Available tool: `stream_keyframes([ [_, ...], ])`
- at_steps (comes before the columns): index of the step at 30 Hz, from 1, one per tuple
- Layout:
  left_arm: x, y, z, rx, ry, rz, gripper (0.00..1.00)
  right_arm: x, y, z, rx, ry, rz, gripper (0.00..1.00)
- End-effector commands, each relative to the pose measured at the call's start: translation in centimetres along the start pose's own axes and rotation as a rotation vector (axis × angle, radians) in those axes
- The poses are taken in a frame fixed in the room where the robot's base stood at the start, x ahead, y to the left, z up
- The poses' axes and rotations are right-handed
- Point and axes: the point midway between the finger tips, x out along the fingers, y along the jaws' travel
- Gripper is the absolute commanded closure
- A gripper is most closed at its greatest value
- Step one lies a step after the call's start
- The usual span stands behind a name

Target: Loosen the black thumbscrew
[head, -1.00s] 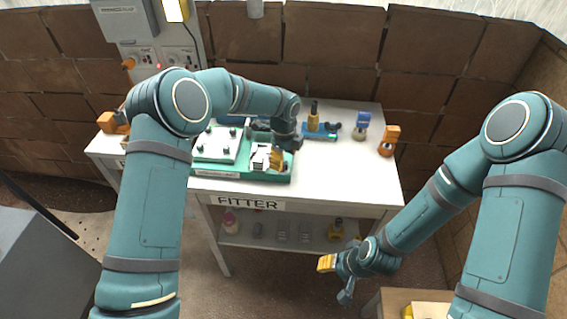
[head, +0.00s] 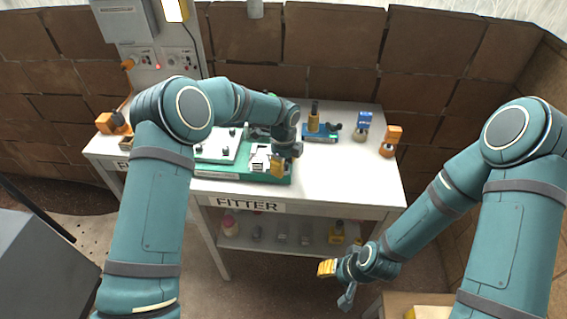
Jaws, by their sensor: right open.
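A green fixture base (head: 215,174) lies on the white table, with a white plate (head: 214,150) on its left part. Several small dark knobs stand on the plate, and I cannot tell which, if any, is the black thumbscrew. A pale metal block (head: 259,159) sits on the right part of the base. My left gripper (head: 279,168) points down at the base's right end, just right of this block. Its fingers are too small to read, and my arm hides part of the fixture. My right gripper (head: 338,284) is open and empty, low in front of the table.
On the white table (head: 345,180), a blue stand (head: 321,137), a blue-topped item (head: 362,122) and an orange item (head: 390,140) stand at the back right. Bottles and small items fill the lower shelf (head: 270,240). The table's front right is clear.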

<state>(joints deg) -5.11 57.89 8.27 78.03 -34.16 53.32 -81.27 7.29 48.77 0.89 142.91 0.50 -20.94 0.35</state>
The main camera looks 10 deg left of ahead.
Motion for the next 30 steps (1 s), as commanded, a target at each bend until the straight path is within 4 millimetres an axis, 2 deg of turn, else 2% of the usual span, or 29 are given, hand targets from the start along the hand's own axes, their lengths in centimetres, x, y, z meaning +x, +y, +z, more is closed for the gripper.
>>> stream_keyframes([
  [1,-0.01,-0.01,0.00,0.000,0.000,0.000,0.77,0.00,0.00,0.00,0.000,0.000,0.000,0.53],
  [3,-0.02,0.00,-0.01,0.000,0.000,0.000,1.00,0.00,0.00,0.00,0.000,0.000,0.000,0.53],
  [13,0.00,0.00,-0.01,-0.003,0.000,0.000,1.00,0.02,0.01,0.00,0.000,0.000,0.000,0.53],
  [19,0.09,-0.01,-0.02,-0.167,-0.001,0.000,1.00,0.64,0.24,0.07,0.000,0.000,0.000,0.53],
  [23,0.01,0.01,-0.01,-0.160,0.000,0.000,1.00,0.49,0.19,0.05,0.000,0.000,0.000,0.53],
  [24,0.01,0.01,-0.01,-0.159,0.000,0.000,0.59,0.48,0.19,0.05,0.000,0.000,0.000,0.53],
  [25,0.01,0.01,-0.02,-0.159,0.000,0.000,0.49,0.48,0.18,0.05,0.000,0.000,0.000,0.53],
  [26,0.01,0.01,-0.02,-0.159,0.000,0.000,0.40,0.48,0.18,0.05,0.000,0.000,0.000,0.53],
  [30,0.01,0.01,-0.02,-0.158,0.000,0.000,0.40,0.47,0.18,0.05,0.000,0.000,0.000,0.53],
])
